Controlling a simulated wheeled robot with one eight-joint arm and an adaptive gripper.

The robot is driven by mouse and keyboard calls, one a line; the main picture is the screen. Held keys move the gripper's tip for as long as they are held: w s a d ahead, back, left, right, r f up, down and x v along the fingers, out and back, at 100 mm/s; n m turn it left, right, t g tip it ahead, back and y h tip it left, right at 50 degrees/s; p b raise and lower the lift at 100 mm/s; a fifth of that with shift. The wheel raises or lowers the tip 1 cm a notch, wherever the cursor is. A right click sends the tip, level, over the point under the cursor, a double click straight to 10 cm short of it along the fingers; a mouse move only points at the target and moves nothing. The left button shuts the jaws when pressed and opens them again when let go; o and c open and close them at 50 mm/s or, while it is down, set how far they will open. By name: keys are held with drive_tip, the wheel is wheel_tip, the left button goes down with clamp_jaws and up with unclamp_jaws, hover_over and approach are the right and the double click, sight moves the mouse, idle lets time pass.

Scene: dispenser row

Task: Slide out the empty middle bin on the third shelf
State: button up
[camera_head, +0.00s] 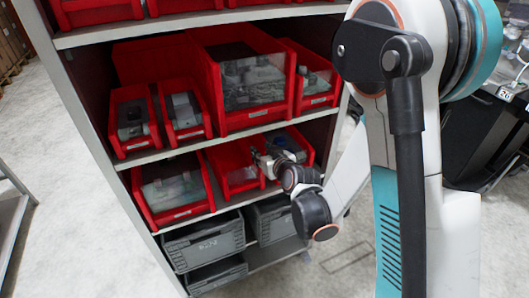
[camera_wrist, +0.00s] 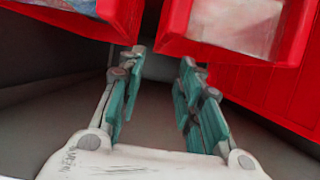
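The third shelf, as seen in the head view, holds a row of red bins. The middle bin (camera_head: 232,178) is red and partly hidden by my gripper; what shows of its inside looks empty. A wider red bin (camera_head: 174,191) with a clear front and grey contents stands to its left, and another red bin (camera_head: 300,143) to its right, partly hidden. My gripper (camera_head: 262,158) is at the right front of the middle bin; contact cannot be told. In the wrist view my gripper (camera_wrist: 163,66) has its teal-padded fingers apart with nothing between them.
Above is a shelf with red bins, including a large clear-fronted one (camera_head: 250,80). Below stand grey crates (camera_head: 205,242). In the wrist view, red bins hang over the fingertips at upper left (camera_wrist: 115,15) and upper right (camera_wrist: 240,25). The floor (camera_head: 100,240) at left is clear.

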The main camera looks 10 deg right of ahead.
sight(250, 143)
drive_tip(key=shift+w+a+f, duration=0.2)
drive_tip(key=shift+w, duration=0.45)
drive_tip(key=b+x, duration=0.2)
drive_tip(key=x, duration=1)
drive_tip(key=shift+w+f, duration=0.15)
drive_tip(key=shift+f, duration=0.05)
clamp_jaws()
